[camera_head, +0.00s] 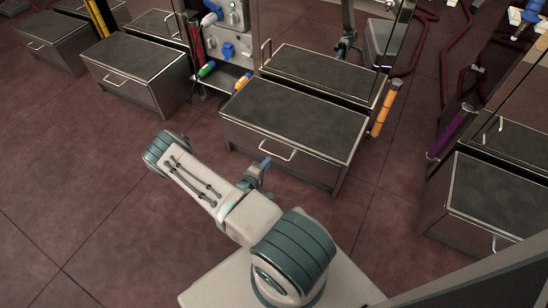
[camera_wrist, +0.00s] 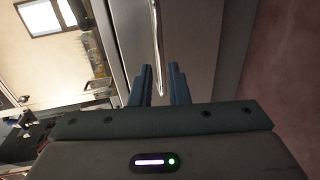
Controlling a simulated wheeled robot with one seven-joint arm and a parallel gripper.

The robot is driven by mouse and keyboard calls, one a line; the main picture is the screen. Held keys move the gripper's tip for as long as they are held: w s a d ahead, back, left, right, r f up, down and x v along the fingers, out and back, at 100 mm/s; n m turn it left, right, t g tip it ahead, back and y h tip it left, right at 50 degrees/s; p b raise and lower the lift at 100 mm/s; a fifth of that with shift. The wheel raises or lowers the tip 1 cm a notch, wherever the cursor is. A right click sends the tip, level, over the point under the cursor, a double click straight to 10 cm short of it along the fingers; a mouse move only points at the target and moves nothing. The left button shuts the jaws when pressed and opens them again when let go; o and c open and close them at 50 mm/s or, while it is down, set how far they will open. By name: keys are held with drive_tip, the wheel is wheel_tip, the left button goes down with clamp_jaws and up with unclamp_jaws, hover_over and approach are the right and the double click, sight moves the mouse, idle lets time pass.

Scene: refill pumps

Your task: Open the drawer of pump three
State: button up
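The nearest metal drawer unit (camera_head: 295,115) stands in the middle of the head view, with a dark top and a bar handle (camera_head: 278,151) on its front. I cannot read which pump number it belongs to. Its front shows no open gap. My gripper (camera_head: 262,166) is low in front of this face, just left of the handle in the picture.
Similar drawer units stand at the left (camera_head: 140,70) and right (camera_head: 495,200). An orange cylinder (camera_head: 385,108) stands beside the middle unit, and a purple one (camera_head: 450,132) farther right. The reddish tiled floor (camera_head: 70,190) is clear at the left.

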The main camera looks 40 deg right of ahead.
sight(274, 155)
drive_tip(key=b+x, duration=0.2)
drive_tip(key=x, duration=0.4)
drive_tip(key=shift+w+d+f, duration=0.1)
drive_tip(key=shift+w+d, duration=0.1)
drive_tip(key=shift+d, duration=0.15)
clamp_jaws()
